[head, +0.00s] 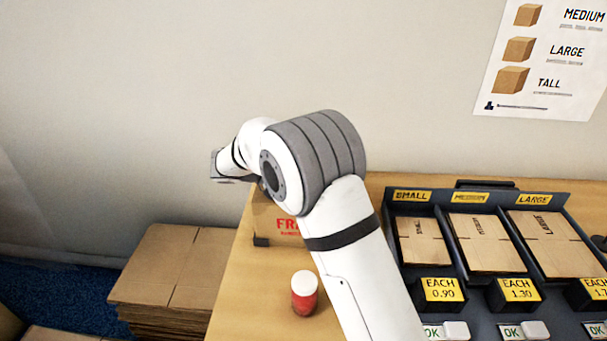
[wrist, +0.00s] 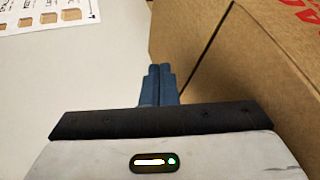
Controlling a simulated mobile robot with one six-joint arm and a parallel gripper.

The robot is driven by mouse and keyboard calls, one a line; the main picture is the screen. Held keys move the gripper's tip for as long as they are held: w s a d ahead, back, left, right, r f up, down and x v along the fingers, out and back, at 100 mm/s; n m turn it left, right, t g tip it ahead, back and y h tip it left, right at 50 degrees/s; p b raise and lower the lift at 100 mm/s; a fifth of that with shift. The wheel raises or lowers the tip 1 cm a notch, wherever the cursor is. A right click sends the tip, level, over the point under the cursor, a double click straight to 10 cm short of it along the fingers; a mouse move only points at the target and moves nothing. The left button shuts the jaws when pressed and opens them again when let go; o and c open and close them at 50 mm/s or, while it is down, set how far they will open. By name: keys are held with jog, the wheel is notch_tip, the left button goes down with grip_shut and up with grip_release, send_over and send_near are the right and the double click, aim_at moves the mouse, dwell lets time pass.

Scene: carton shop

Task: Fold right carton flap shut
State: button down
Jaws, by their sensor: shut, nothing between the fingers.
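The brown carton (head: 287,228) with red print stands on the wooden table, mostly hidden behind my arm in the head view. In the wrist view the carton (wrist: 265,75) fills the right side, with red letters at the top right corner. A dark line separates two of its cardboard panels. I cannot tell which panel is the right flap or how far it is folded. My gripper (wrist: 159,72) is shut and empty, its blue fingertips just left of the near cardboard panel (wrist: 185,45). I cannot tell whether they touch it.
A red jar with a white lid (head: 304,292) stands on the table (head: 250,300) near my arm. A dark rack (head: 477,215) of small, medium and large flat cartons is at the right. Stacked flat cardboard (head: 172,270) lies left of the table.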

jog(key=shift+d, duration=0.15)
notch_tip(320, 180, up, 4)
jog(key=shift+p, duration=1.1)
jog(key=v, duration=1)
jog(key=s+d+r+m+g+y+p, duration=0.1)
jog(key=s+d+g+y, duration=0.15)
jog(key=d, duration=0.45)
jog(key=s+d+r+g+y+p, duration=0.1)
jog(key=s+d, duration=0.3)
jog(key=d, duration=0.2)
jog(key=s+d+r+m+g+y+p, duration=0.1)
jog(key=s+d+r+y, duration=0.15)
jog(key=d, duration=0.45)
jog(key=s+d+f+m+y+p, duration=0.1)
jog(key=s+d+m+y, duration=0.1)
jog(key=s, duration=0.7)
jog(key=s+d+f+m+t+y+p, duration=0.1)
jog(key=s+d+y, duration=0.3)
jog(key=s, duration=0.5)
jog(key=shift+d+f+m+y+p, duration=0.25)
jog(key=shift+m+y+p, duration=0.1)
jog(key=shift+m, duration=0.15)
